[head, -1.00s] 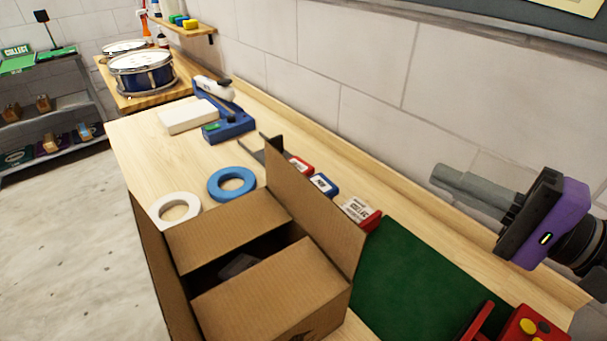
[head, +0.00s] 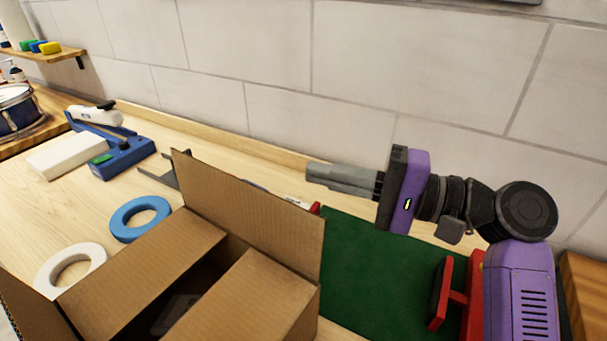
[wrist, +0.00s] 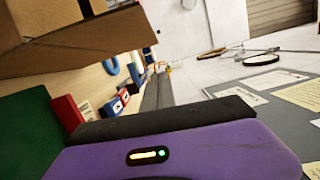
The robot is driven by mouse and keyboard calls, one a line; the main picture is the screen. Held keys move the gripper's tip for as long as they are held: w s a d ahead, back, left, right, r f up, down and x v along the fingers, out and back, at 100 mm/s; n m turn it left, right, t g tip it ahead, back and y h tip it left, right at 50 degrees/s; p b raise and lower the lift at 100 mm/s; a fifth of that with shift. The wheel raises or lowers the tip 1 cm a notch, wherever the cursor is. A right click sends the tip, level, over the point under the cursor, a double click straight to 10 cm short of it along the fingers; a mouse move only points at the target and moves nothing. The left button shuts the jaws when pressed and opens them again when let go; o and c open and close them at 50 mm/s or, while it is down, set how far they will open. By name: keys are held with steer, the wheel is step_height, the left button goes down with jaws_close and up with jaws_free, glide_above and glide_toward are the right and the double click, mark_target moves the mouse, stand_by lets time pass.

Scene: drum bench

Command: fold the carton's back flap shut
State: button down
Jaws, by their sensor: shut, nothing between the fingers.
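The open brown carton (head: 262,300) stands on the bench at the bottom of the head view. Its back flap (head: 255,215), on the wall side, stands up, leaning slightly outward. Two end flaps (head: 150,270) are folded inward with a dark gap between them; the front flap (head: 30,310) stands up at the lower left. My gripper (head: 312,173) is shut and empty, pointing left, beyond and above the right end of the back flap, apparently apart from it. In the wrist view, the carton (wrist: 75,45) is at upper left, beside my shut fingers (wrist: 158,90).
A green mat (head: 375,260) and a red object (head: 450,295) lie right of the carton. A blue tape ring (head: 140,218), a white ring (head: 70,268) and a blue sealer (head: 115,145) are left. The wall (head: 400,75) runs close behind my gripper.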

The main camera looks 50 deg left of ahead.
mark_target(238, 210)
steer(key=s+a+p, duration=0.2)
steer(key=s+a, duration=0.4)
steer(key=s, duration=0.1)
steer(key=shift+s+a+r, duration=0.15)
steer(key=shift+s+r, duration=0.05)
steer(key=shift+s, duration=0.15)
